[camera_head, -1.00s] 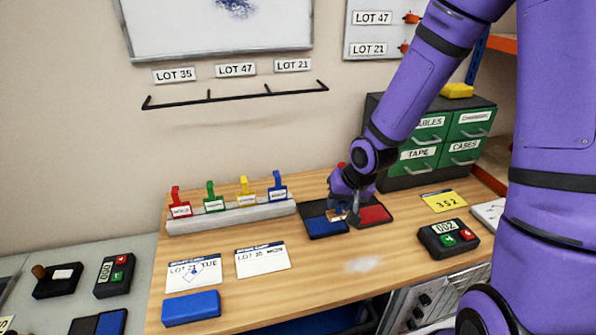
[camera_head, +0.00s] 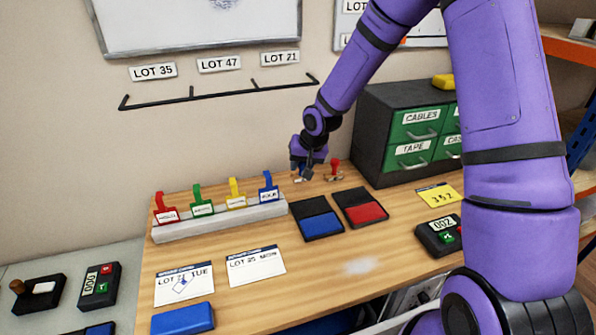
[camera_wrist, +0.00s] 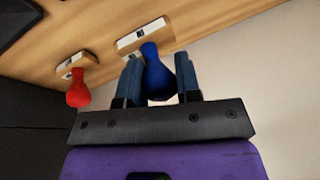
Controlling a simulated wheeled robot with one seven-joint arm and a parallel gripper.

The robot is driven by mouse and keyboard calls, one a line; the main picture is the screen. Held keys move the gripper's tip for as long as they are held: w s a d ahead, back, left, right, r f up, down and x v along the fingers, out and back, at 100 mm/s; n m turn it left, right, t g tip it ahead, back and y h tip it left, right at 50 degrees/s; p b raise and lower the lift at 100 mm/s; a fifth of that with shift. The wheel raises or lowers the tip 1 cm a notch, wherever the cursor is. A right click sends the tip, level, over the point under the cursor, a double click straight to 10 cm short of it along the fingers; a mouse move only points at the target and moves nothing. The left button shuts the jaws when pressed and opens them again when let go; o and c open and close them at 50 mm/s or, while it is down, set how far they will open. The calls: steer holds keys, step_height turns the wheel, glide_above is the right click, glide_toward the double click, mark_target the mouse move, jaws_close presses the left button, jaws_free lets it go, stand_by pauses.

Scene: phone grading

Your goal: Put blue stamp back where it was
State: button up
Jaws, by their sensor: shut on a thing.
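My gripper (camera_head: 306,173) is shut on the blue stamp (camera_wrist: 157,74), with one finger on each side of its blue handle in the wrist view. The stamp is upright at the back of the table (camera_head: 240,305), close to the wall; I cannot tell whether its pale base touches the wood. In the head view it is mostly hidden by my gripper. The red stamp (camera_head: 335,168) stands just right of it; it also shows at the left of the wrist view (camera_wrist: 77,88).
The blue ink pad (camera_head: 321,223) and red ink pad (camera_head: 366,212) lie open in front. A rack (camera_head: 222,219) with several coloured tags is to the left. A drawer cabinet (camera_head: 380,125) stands at right. Two cards (camera_head: 256,265) lie nearer the front.

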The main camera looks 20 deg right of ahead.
steer(key=shift+w+a+f, duration=0.1)
steer(key=shift+w+a, duration=0.05)
steer(key=shift+w, duration=0.7)
steer(key=shift+w+f, duration=0.15)
steer(key=shift+f, duration=1.6)
steer(key=shift+f, duration=0.15)
steer(key=o, duration=0.8)
